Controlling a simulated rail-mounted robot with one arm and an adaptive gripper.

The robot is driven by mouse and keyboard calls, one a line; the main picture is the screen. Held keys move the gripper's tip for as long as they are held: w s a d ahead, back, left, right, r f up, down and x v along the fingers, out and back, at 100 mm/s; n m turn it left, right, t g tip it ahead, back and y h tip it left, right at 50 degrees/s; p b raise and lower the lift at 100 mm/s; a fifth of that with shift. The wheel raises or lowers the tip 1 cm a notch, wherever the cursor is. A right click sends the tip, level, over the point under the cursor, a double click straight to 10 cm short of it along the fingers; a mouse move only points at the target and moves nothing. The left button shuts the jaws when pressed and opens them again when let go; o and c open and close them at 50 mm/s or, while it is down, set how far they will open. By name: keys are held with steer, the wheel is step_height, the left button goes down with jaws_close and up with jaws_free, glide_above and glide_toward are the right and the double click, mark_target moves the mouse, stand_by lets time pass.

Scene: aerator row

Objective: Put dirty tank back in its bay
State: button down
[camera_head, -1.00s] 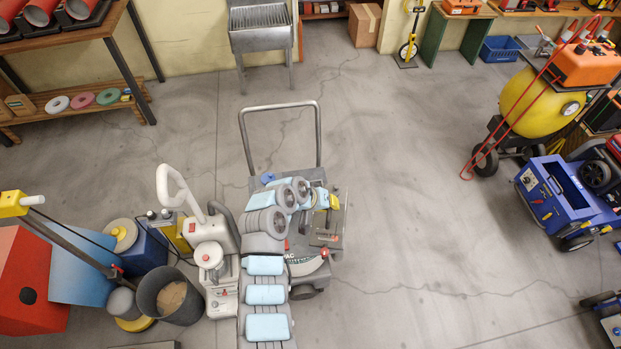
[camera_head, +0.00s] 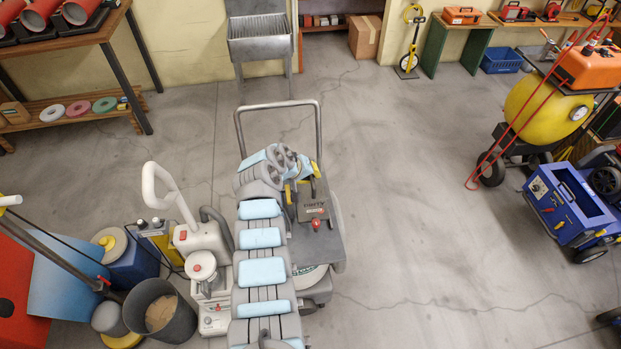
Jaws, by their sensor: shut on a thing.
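A grey wheeled machine with a tall tubular push handle (camera_head: 277,105) stands on the floor at the centre. A dark grey tank (camera_head: 314,206) with lettering and a red knob is at the machine's right part, below the handle in the picture. My gripper (camera_head: 304,178), with yellow parts, is at the tank's upper end and appears shut on it. My grey and light-blue arm covers the left half of the machine and hides much of its body. I cannot tell whether the tank rests in its bay or hangs above it.
Left of my arm are a white upright machine (camera_head: 195,240) and a dark bucket (camera_head: 163,308). A metal sink (camera_head: 260,42) stands behind. A blue cart (camera_head: 566,200) and a yellow-tank machine (camera_head: 535,105) stand at the right. The floor between is clear.

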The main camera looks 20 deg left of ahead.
mark_target(309, 184)
steer(key=shift+w+a+r, duration=0.1)
steer(key=shift+w+a, duration=0.2)
steer(key=shift+f+b, duration=2.05)
steer(key=shift+f, duration=0.6)
steer(key=shift+w+b, duration=0.2)
steer(key=shift+b, duration=0.35)
steer(key=shift+f+b, duration=0.85)
steer(key=shift+f, duration=0.1)
stand_by(0.4)
steer(key=c, duration=1.1)
jaws_free()
steer(key=shift+c, duration=0.2)
